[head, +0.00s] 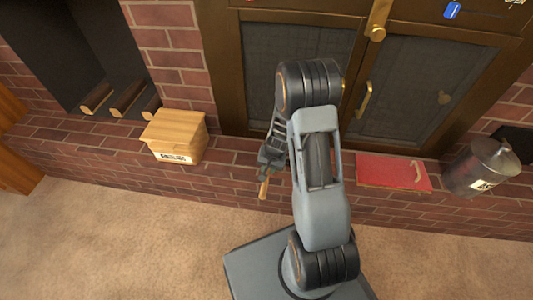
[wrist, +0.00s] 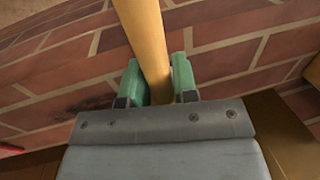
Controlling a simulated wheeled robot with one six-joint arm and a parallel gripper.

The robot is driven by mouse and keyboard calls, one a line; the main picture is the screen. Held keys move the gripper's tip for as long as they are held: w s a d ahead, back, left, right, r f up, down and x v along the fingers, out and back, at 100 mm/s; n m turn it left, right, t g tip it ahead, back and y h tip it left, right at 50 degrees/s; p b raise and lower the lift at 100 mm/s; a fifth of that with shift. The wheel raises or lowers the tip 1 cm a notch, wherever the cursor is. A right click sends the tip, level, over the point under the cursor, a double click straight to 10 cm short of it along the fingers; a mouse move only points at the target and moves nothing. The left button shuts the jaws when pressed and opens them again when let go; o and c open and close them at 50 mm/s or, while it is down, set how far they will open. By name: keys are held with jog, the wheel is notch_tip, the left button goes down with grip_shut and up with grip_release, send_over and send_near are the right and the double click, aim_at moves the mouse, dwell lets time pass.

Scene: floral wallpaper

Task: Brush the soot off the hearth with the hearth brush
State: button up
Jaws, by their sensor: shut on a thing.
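My gripper (head: 272,160) is above the brick hearth (head: 105,155), in front of the dark-framed glass doors. It is shut on a wooden handle, taken to be the hearth brush (head: 263,189). In the wrist view the brush's tan handle (wrist: 147,40) runs between the green finger pads of my gripper (wrist: 155,80). The brush's bristles are not visible in either view. A dark smudge that looks like soot (wrist: 92,104) lies on the bricks left of the fingers in the wrist view. My arm hides part of the hearth in the head view.
A wooden box (head: 176,137) with a label stands on the hearth to the left. A red flat item (head: 393,172) and a metal canister (head: 482,168) are to the right. Logs (head: 128,98) lie in the left alcove. Beige carpet (head: 120,235) in front is clear.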

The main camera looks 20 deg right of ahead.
notch_tip(320, 180, up, 2)
jog(key=shift+d+r+p, duration=0.1)
jog(key=shift+r+p, duration=0.05)
jog(key=shift+p, duration=0.15)
jog(key=shift+r+p, duration=0.6)
jog(key=shift+r, duration=0.1)
jog(key=shift+r+p, duration=1.5)
jog(key=shift+r, duration=0.35)
